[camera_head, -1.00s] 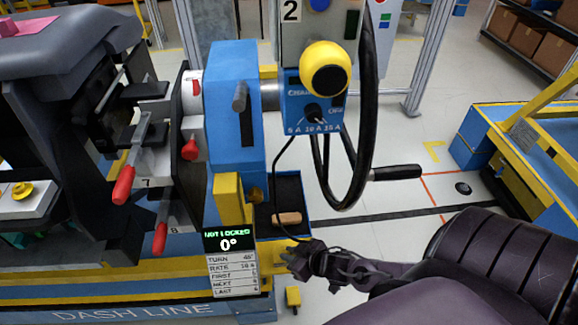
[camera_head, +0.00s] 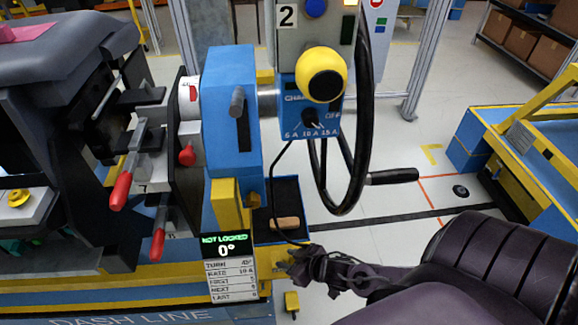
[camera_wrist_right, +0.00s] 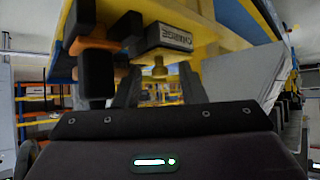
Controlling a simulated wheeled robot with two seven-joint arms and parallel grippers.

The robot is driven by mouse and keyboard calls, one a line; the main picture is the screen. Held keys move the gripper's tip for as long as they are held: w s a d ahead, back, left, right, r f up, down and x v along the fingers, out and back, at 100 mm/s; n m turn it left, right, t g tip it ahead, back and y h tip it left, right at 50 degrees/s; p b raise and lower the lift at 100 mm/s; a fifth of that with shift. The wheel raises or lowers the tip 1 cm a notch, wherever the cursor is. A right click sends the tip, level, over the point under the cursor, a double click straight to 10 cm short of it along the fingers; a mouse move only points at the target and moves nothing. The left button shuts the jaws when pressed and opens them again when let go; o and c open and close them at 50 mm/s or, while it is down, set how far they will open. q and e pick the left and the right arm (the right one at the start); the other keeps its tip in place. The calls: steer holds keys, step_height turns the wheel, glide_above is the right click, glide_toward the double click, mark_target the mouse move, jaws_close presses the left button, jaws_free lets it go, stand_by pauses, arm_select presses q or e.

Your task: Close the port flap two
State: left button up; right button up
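I cannot pick out port flap two for certain in either view. My right gripper (camera_head: 297,264) is low in the middle, beside the "NOT LOCKED 0°" display (camera_head: 226,246). My left gripper is out of view.
A black handwheel (camera_head: 362,120) with a side handle stands above my right arm. A black cable (camera_head: 274,190) hangs from the charge box towards my gripper. A dark tray (camera_head: 290,190) lies behind the gripper. Red-handled levers (camera_head: 121,190) are at left.

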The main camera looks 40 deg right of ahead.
steer(key=p+v, duration=0.1)
steer(key=v, duration=0.6)
steer(key=shift+s+r, duration=0.2)
steer(key=shift+s, duration=0.05)
